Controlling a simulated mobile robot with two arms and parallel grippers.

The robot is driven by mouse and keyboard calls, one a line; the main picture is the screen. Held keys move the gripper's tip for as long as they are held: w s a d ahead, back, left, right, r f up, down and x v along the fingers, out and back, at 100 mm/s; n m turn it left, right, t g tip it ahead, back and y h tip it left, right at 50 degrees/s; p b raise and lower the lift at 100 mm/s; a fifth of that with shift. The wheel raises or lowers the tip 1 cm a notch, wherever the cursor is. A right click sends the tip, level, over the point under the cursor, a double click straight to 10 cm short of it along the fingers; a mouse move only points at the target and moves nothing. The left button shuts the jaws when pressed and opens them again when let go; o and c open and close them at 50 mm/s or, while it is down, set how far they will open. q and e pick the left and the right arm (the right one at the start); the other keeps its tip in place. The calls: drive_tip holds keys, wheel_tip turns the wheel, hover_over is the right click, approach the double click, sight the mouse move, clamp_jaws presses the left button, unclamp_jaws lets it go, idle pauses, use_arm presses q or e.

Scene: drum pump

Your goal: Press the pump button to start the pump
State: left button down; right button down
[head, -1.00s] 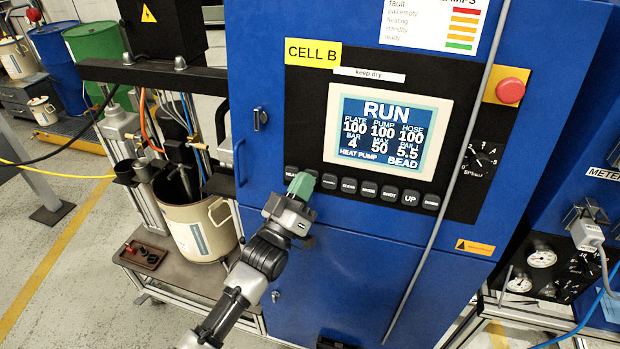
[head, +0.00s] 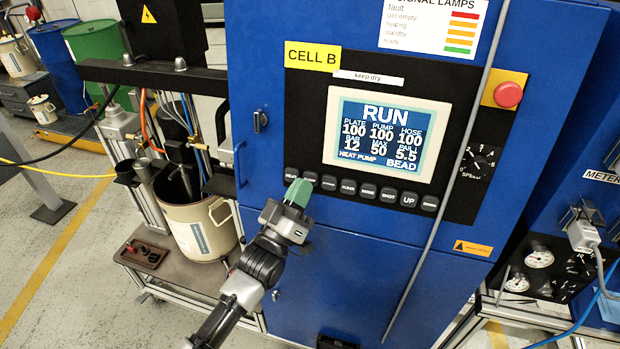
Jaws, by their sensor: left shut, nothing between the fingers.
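A row of small black buttons runs under the screen of the blue cabinet. The leftmost button (head: 291,175) reads HEAT. The button to its right (head: 311,178), in the pump button's place, is partly covered by my left gripper and its label is hidden. My left gripper (head: 299,190) is shut and empty, its green fingertips just below and in front of these two buttons; I cannot tell whether they touch. The screen (head: 381,133) reads RUN, with BAR 12 and HEAT PUMP in the bottom line. My right gripper is not in view.
A red stop button (head: 508,95) on a yellow plate and a speed knob (head: 478,159) sit right of the screen. A grey cable (head: 457,170) hangs down the cabinet front. A beige drum (head: 199,228) stands at the left.

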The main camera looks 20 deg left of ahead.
use_arm(q)
drive_tip(key=s+p, duration=0.1)
drive_tip(key=s, duration=0.1)
drive_tip(key=s+r+p, duration=0.1)
drive_tip(key=s, duration=0.2)
drive_tip(key=shift+a+p, duration=0.1)
drive_tip(key=shift+p, duration=0.2)
drive_tip(key=shift+w, duration=0.1)
idle(0.3)
drive_tip(key=s+a+f+g+y+b, duration=0.1)
drive_tip(key=s+f+g+y, duration=0.15)
drive_tip(key=f, duration=0.95)
drive_tip(key=s+a+f+m+g+y, duration=0.15)
drive_tip(key=f+g, duration=0.25)
drive_tip(key=f, duration=0.8)
drive_tip(key=s+a+f+g+y+b, duration=0.1)
drive_tip(key=s+f+g, duration=0.25)
drive_tip(key=f, duration=0.95)
drive_tip(key=s+a+f+g+y, duration=0.15)
drive_tip(key=s+f+g, duration=0.45)
drive_tip(key=s+f, duration=0.75)
drive_tip(key=s+a+f+m+g, duration=0.1)
drive_tip(key=s+f+g, duration=0.2)
drive_tip(key=s, duration=0.7)
drive_tip(key=s+a+f+m+g+y, duration=0.1)
drive_tip(key=s+a+f+g, duration=0.1)
drive_tip(key=s+f, duration=0.4)
drive_tip(key=s+g+b, duration=0.1)
drive_tip(key=s, duration=0.3)
drive_tip(key=shift+s, duration=0.4)
